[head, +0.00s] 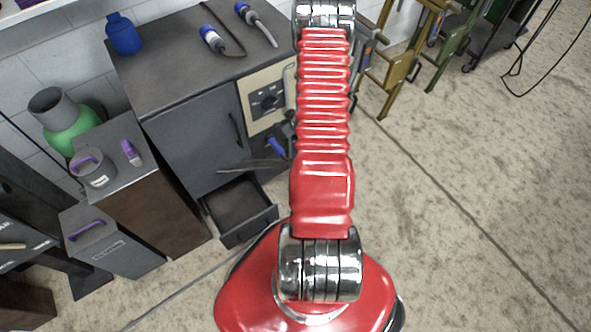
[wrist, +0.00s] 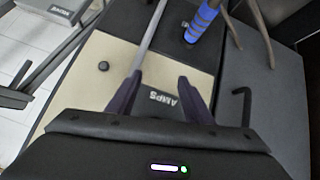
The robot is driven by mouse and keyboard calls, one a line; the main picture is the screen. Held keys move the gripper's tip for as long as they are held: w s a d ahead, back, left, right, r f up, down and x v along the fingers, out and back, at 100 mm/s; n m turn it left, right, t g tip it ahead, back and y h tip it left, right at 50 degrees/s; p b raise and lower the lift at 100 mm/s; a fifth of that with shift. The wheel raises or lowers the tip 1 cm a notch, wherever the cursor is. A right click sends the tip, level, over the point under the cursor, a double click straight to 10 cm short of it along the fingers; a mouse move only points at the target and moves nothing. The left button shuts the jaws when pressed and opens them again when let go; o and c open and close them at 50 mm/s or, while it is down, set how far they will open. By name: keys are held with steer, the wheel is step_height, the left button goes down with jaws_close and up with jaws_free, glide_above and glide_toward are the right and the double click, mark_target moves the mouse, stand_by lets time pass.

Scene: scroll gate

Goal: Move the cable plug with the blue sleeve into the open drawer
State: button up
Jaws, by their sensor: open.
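A cable plug with a blue ribbed sleeve (wrist: 203,20) shows at the top of the wrist view, beyond my fingertips and to their right. A blue piece, apparently the same sleeve (head: 276,146), shows below the cabinet's beige panel in the head view, left of my red arm. My gripper (wrist: 160,92) is open, with its dark fingers apart in front of the beige panel; it is not touching the blue sleeve. In the head view my arm largely hides it. The open drawer (head: 262,224) is pulled out low at the cabinet's foot and looks empty.
Two blue-and-white cable ends (head: 212,40) lie on the cabinet top (head: 160,70) beside a blue bottle (head: 123,35). Brownish prongs (wrist: 262,28) stick out near the sleeve. A grey rod (wrist: 150,38) crosses the panel. A door handle (wrist: 243,102) is at right.

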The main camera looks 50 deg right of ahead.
steer(key=s+a+f+t, duration=0.25)
steer(key=s+f, duration=0.25)
steer(key=f, duration=0.5)
steer(key=m+t+h, duration=0.2)
steer(key=t, duration=0.3)
glide_toward(285, 158)
steer(key=shift+w+d+r+g, duration=0.3)
steer(key=shift+w+r, duration=0.25)
steer(key=shift+w, duration=0.3)
steer(key=shift+d, duration=0.1)
steer(key=x, duration=1.4)
steer(key=shift+a+f, duration=0.1)
steer(key=shift+a, duration=0.15)
jaws_close()
steer(key=shift+y, duration=0.3)
steer(key=shift+f+v, duration=0.2)
steer(key=shift+v, duration=0.95)
steer(key=shift+f+v, duration=0.15)
steer(key=shift+v, duration=1)
